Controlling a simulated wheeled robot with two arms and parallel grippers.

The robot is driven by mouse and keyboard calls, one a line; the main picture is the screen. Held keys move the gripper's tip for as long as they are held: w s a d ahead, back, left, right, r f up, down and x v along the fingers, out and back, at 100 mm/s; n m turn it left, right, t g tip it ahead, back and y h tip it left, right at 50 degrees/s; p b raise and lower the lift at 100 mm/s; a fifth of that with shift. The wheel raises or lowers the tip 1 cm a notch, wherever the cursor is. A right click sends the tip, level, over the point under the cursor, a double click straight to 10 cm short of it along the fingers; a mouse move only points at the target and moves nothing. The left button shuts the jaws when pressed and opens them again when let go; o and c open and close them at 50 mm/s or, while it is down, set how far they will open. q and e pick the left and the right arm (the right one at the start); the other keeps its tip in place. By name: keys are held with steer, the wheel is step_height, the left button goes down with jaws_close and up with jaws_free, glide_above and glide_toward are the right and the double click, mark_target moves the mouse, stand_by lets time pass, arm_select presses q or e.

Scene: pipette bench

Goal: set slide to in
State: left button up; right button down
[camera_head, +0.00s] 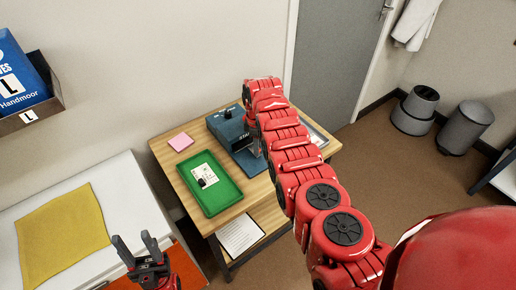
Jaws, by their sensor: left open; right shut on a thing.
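A blue device (228,129) with a dark knob on top stands on the wooden table. Its right side is hidden by my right arm, and I cannot make out the slide or its position. My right gripper (252,142) is at the device's right side, mostly hidden behind my red arm. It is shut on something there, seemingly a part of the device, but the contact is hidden. My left gripper (138,250) is open and empty at the lower left, in front of the white cabinet and away from the table.
A green tray (224,199) with a white card and a small dark thing lies on the table (192,193). A pink pad (181,142) lies behind it. A yellow cloth (62,232) covers part of the white cabinet top. Two grey bins (466,127) stand at the far right.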

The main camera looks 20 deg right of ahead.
steer(key=shift+w+r, duration=0.1)
steer(key=shift+w, duration=0.05)
steer(key=c, duration=0.9)
jaws_free()
steer(key=shift+a, duration=0.1)
steer(key=shift+o, duration=1.4)
steer(key=shift+w, duration=0.15)
step_height(320, 180, up, 17)
